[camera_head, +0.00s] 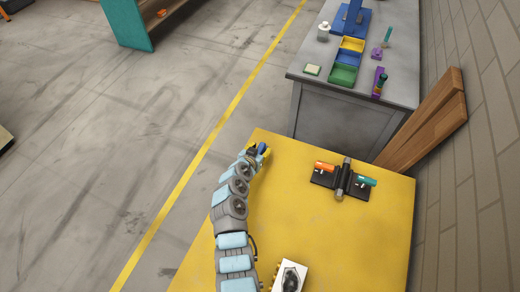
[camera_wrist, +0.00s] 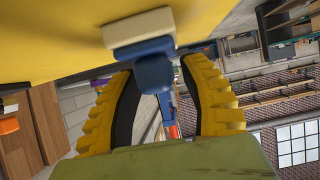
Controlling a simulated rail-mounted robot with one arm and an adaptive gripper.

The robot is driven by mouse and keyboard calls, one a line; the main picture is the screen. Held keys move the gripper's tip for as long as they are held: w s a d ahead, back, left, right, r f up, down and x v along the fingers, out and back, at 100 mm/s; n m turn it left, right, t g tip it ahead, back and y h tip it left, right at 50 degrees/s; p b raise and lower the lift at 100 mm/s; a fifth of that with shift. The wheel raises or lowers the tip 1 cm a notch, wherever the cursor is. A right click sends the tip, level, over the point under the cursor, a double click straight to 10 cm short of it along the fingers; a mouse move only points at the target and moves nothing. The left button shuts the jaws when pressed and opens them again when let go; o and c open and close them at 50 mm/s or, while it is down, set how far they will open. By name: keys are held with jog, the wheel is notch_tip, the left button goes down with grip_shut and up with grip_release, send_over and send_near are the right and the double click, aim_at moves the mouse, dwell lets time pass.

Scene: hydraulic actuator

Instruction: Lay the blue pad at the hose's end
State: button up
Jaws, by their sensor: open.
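My gripper (camera_head: 260,150) is at the far left corner of the yellow table (camera_head: 330,225). In the wrist view its two yellow ribbed fingers (camera_wrist: 158,66) are open. A blue block (camera_wrist: 154,76), seemingly the blue pad, shows between the fingertips, with a gap on each side. A blue plate and a cream block (camera_wrist: 138,27) are joined or stacked against it on the table side. A small dark blue patch also shows at my gripper in the head view (camera_head: 262,147). I cannot make out a hose.
A black fixture (camera_head: 342,180) with a grey cylinder, an orange handle and a teal handle stands on the table. A white box (camera_head: 290,277) is at the near edge. A grey bench (camera_head: 350,95) with coloured bins stands behind. Wooden planks (camera_head: 430,115) lean at the right wall.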

jog(key=shift+p, duration=0.45)
jog(key=shift+s+a+r, duration=0.1)
jog(key=shift+s+a, duration=0.05)
jog(key=shift+s, duration=0.2)
jog(key=b+v, duration=0.1)
jog(key=v, duration=1.5)
jog(key=shift+d, duration=0.2)
jog(key=shift+o, duration=0.6)
jog(key=shift+s+a+r, duration=0.1)
jog(key=shift+r, duration=0.1)
jog(key=o, duration=0.5)
jog(key=shift+s+r, duration=0.1)
jog(key=shift+s, duration=0.05)
jog(key=shift+c, duration=0.2)
